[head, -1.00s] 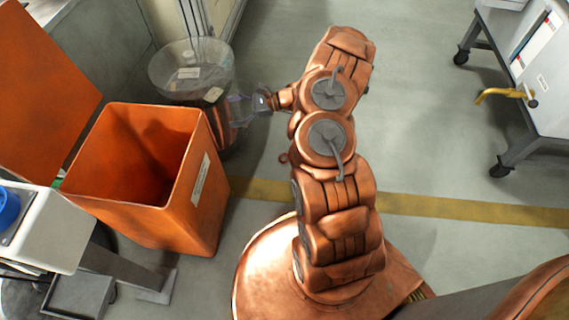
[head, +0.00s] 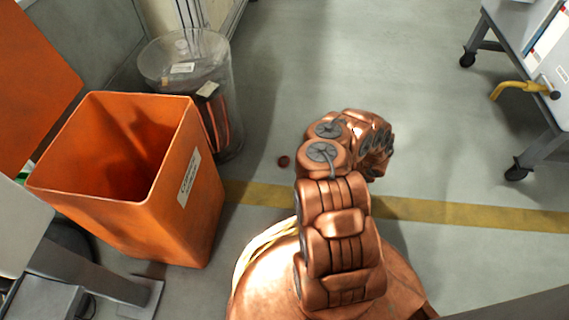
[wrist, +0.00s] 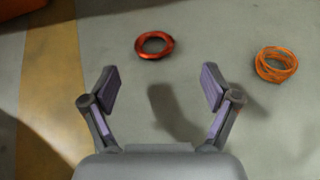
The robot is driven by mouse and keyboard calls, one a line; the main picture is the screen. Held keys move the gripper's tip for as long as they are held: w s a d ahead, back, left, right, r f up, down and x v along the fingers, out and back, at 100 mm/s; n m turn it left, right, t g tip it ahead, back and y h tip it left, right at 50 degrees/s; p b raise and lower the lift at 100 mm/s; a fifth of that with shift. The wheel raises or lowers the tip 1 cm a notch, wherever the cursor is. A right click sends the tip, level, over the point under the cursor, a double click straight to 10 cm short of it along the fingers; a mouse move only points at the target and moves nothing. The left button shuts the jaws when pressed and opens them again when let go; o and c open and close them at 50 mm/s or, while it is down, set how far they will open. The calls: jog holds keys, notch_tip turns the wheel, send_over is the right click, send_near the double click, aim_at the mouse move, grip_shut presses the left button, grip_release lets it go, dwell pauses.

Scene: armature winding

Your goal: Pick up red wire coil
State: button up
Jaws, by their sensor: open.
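The red wire coil (wrist: 154,45) lies flat on the grey floor in the wrist view, a little beyond and between my fingertips. My gripper (wrist: 159,90) is open and empty, with its two fingers spread apart. The coil is not touched by either finger. My gripper is hidden behind my arm in the head view.
An orange wire coil (wrist: 276,64) lies right of the red one. An orange bin (head: 205,230) with an open lid and a clear bin (head: 219,75) stand at left. A wheeled cart (head: 495,40) stands at right. The floor ahead is clear.

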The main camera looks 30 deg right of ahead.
aim_at(287, 161)
jog(key=b+x, duration=0.2)
jog(key=x, duration=0.1)
jog(key=b+x, duration=0.1)
jog(key=x, duration=0.2)
jog(key=shift+w+a+b, duration=0.15)
jog(key=shift+a+b, duration=0.2)
jog(key=shift+a, duration=0.2)
jog(key=shift+w+a, duration=0.15)
jog(key=shift+w, duration=0.2)
jog(key=shift+c, duration=0.2)
jog(key=c, duration=0.9)
jog(key=shift+r, duration=0.1)
jog(key=shift+c, duration=0.2)
